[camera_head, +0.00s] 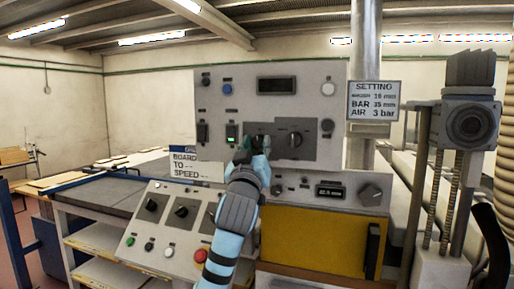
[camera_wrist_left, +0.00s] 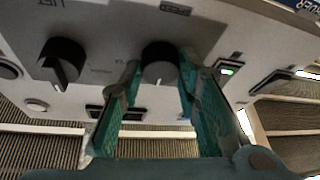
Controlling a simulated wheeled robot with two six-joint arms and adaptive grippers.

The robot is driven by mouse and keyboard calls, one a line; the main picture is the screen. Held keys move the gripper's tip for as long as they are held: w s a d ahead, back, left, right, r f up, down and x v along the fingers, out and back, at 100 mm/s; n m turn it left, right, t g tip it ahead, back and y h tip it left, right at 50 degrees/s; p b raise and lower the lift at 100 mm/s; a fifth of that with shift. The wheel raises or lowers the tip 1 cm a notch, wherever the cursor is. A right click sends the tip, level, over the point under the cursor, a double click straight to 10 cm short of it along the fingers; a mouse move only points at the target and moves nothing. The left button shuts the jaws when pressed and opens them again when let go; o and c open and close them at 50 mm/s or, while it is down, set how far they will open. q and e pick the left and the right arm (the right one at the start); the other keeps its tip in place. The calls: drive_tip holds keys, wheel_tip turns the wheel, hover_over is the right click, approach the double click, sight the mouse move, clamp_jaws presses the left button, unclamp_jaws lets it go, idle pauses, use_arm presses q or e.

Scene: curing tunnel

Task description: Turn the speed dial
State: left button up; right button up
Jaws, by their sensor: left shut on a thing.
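My left gripper (camera_head: 254,150) reaches up to the upper grey control panel (camera_head: 218,84). In the left wrist view its two teal fingers (camera_wrist_left: 155,88) stand on either side of a round dark dial (camera_wrist_left: 160,60) with a white mark, and are shut on it. In the head view that dial is mostly hidden behind the fingers. A second dark dial (camera_head: 295,139) sits to its right, and it shows in the wrist view (camera_wrist_left: 63,60) beside a label that seems to read LIFT. My right gripper is not in view.
A sloped console (camera_head: 137,219) with dark knobs and coloured buttons stands below, left of my arm. A lower panel has a display (camera_head: 330,192) and a knob (camera_head: 371,194). A SETTING sign (camera_head: 374,101) and a motor column (camera_head: 468,122) stand to the right.

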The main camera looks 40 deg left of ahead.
use_arm(q)
drive_tip(key=n+g+y, duration=0.1)
drive_tip(key=n, duration=0.2)
drive_tip(key=shift+d+n+b, duration=0.1)
drive_tip(key=shift+n+b, duration=0.25)
drive_tip(key=shift+n, duration=0.05)
drive_tip(key=n+g+y, duration=0.1)
drive_tip(key=n+g, duration=0.1)
drive_tip(key=n, duration=0.2)
drive_tip(key=shift+r+n, duration=0.1)
drive_tip(key=shift+n, duration=0.2)
drive_tip(key=n+g, duration=0.1)
drive_tip(key=n, duration=0.1)
drive_tip(key=n+g, duration=0.1)
drive_tip(key=n, duration=0.1)
drive_tip(key=shift+w+d+r+y, duration=0.1)
drive_tip(key=shift+r+y, duration=0.05)
drive_tip(key=shift+y, duration=0.15)
drive_tip(key=shift+n+g+p, duration=0.6)
drive_tip(key=shift+n, duration=1)
drive_tip(key=shift+h, duration=0.4)
drive_tip(key=o, duration=1.2)
drive_tip(key=shift+c, duration=0.2)
